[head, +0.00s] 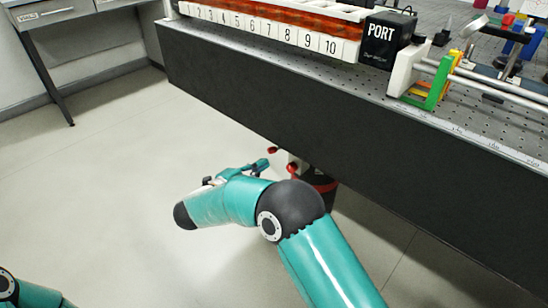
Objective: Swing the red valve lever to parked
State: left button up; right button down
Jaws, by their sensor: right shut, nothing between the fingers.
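Under the bench edge, small red parts show beside a pale fitting: a red tip and a red piece (292,169), which may be the red valve lever. Its shape and angle are mostly hidden behind my right arm and the bench. My right gripper (258,166) is shut and empty, just left of these red parts and low under the bench. I cannot tell whether it touches them. My left gripper is out of view; only part of my left arm shows at the bottom left corner.
The dark bench side (330,110) runs diagonally above my right gripper. On the bench stand a numbered rack (270,36), a black PORT box (388,38) and a rail assembly (430,78). A grey desk (50,14) is at upper left. The floor (110,170) to the left is clear.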

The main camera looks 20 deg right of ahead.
jog(key=a, duration=0.1)
jog(key=s+a, duration=0.1)
jog(key=a, duration=0.2)
jog(key=shift+s+a+r+p, duration=0.2)
jog(key=shift+a+r+p, duration=0.1)
jog(key=shift+p, duration=0.1)
